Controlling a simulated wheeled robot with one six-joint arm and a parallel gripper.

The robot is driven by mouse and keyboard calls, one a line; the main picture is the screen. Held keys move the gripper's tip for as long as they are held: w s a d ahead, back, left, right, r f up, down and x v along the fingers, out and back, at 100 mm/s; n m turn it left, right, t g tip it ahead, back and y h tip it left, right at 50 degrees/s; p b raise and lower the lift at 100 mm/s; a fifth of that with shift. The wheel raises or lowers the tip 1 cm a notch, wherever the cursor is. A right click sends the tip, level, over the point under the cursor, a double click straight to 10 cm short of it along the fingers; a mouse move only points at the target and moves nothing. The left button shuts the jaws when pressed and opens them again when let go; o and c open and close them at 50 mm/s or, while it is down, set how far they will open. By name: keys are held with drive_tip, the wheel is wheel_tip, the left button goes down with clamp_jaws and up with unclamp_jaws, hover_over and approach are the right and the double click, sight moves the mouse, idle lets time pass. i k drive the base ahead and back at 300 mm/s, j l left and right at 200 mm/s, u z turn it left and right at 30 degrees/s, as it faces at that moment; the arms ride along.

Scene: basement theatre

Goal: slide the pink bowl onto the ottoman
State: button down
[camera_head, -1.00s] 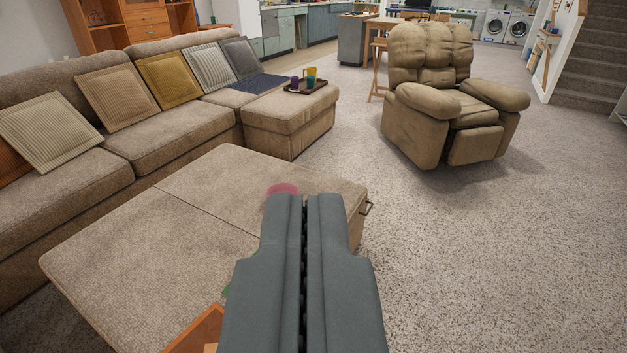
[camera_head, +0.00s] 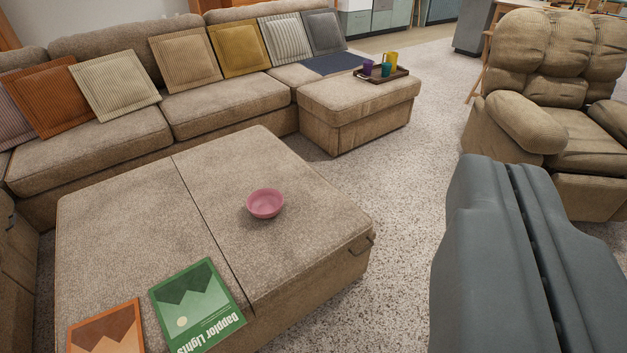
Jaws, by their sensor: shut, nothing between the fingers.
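The pink bowl (camera_head: 265,203) stands upright on the right half of the large beige upholstered ottoman (camera_head: 120,210). It sits to the right of the seam across the top and some way in from the edge with the small handle. My gripper (camera_head: 516,168) is shut and empty at the lower right. In the picture it is well to the right of the bowl, apart from it and beyond the ottoman's right edge. Nothing hides the bowl.
A green book (camera_head: 198,305) and an orange book (camera_head: 107,330) lie on the ottoman's near side. The sectional sofa (camera_head: 230,100) runs behind, its chaise bearing a tray (camera_head: 381,75) with cups. A recliner (camera_head: 550,90) stands at the right. Carpet (camera_head: 410,190) between is clear.

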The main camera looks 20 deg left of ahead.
sight(264, 202)
drive_tip(key=i+l, duration=0.15)
drive_tip(key=i, duration=0.25)
drive_tip(key=i+l, duration=0.15)
drive_tip(key=i, duration=0.25)
drive_tip(key=i+l+u, duration=0.1)
drive_tip(key=i, duration=0.3)
drive_tip(key=i+j, duration=0.3)
drive_tip(key=i, duration=0.25)
